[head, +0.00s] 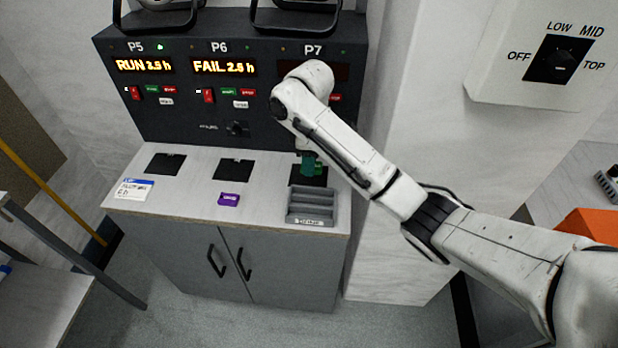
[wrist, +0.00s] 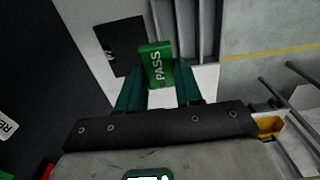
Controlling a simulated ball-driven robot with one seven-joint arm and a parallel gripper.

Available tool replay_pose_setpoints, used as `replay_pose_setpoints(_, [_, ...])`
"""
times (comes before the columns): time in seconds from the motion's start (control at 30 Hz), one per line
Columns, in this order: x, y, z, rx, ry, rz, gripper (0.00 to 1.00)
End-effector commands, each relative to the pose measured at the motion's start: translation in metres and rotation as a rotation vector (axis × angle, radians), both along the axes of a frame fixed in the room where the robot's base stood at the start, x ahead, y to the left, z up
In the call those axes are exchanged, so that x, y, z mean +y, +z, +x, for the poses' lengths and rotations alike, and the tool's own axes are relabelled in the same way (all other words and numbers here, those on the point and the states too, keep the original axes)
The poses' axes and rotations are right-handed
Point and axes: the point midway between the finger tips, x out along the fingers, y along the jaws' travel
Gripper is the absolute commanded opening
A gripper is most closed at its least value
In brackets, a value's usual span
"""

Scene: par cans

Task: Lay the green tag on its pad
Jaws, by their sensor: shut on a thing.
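My gripper (wrist: 158,82) is shut on the green tag (wrist: 157,65), which reads PASS, between its teal fingertips in the wrist view. In the head view my gripper (head: 309,163) holds the tag (head: 318,168) over the right part of the bench, at the black pad (head: 310,181) below P7. That pad also shows in the wrist view (wrist: 114,38), left of the tag in the picture. The tag appears to be above the bench; its exact height is hard to tell. My arm and gripper hide part of the P7 panel and the pad.
A grey slotted tray (head: 311,207) stands just in front of the P7 pad. A purple tag (head: 229,200) lies before the bare P6 pad (head: 233,169). A white-blue card (head: 133,190) lies left, near the bare P5 pad (head: 165,164). The control panel (head: 190,125) rises behind.

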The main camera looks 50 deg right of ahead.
Motion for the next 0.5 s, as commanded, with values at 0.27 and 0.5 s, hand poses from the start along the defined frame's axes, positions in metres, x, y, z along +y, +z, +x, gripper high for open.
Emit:
replay_pose_setpoints(0.27, [-0.024, -0.035, 0.029, 0.002, -0.002, -0.002, 0.06])
replay_pose_setpoints(0.5, [-0.037, -0.058, 0.044, 0.001, -0.001, -0.001, 0.06])
